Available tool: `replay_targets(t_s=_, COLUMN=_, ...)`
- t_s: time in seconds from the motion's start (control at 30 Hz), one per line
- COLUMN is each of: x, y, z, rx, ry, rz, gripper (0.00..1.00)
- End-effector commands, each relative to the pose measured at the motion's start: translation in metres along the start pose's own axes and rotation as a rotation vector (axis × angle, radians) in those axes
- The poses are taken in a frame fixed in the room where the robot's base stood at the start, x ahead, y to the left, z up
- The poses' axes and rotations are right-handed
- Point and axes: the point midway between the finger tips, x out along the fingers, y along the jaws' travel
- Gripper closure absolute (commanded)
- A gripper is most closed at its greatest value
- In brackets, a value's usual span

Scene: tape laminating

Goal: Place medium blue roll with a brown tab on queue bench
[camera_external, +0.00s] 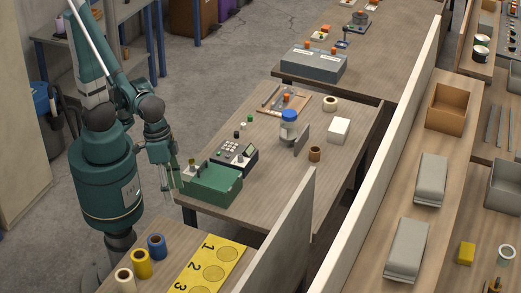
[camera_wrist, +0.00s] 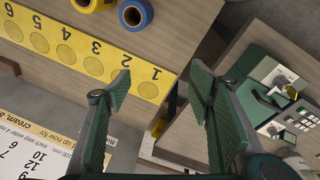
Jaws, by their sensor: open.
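A blue roll (camera_external: 157,246) stands on the near bench (camera_external: 185,233), at the far end of a short row of rolls. It also shows at the top of the wrist view (camera_wrist: 136,14), with a brown-orange core; I cannot make out a separate tab. A yellow strip (camera_external: 214,264) with numbered circles lies on the same bench, right of the rolls, and its visible circles look empty in the wrist view (camera_wrist: 65,55). My gripper (camera_wrist: 160,82) is open and empty. In the external view my gripper (camera_external: 168,180) hangs left of the green machine, apart from the blue roll.
A yellow roll (camera_external: 141,263) and a cream roll (camera_external: 124,281) stand beside the blue one. The green machine (camera_external: 211,185) and a keypad device (camera_external: 234,157) occupy the middle bench. An upright grey panel (camera_external: 282,235) borders the near bench. A printed sheet (camera_wrist: 45,145) shows lower left.

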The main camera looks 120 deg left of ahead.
Motion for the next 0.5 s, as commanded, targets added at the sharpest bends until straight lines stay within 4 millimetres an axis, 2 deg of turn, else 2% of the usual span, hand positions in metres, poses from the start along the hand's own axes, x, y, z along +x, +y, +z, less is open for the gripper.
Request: replay_targets(t_s=0.5, x=-0.057, y=-0.074, z=-0.034, rx=0.159, ry=0.160, rz=0.063, gripper=0.47)
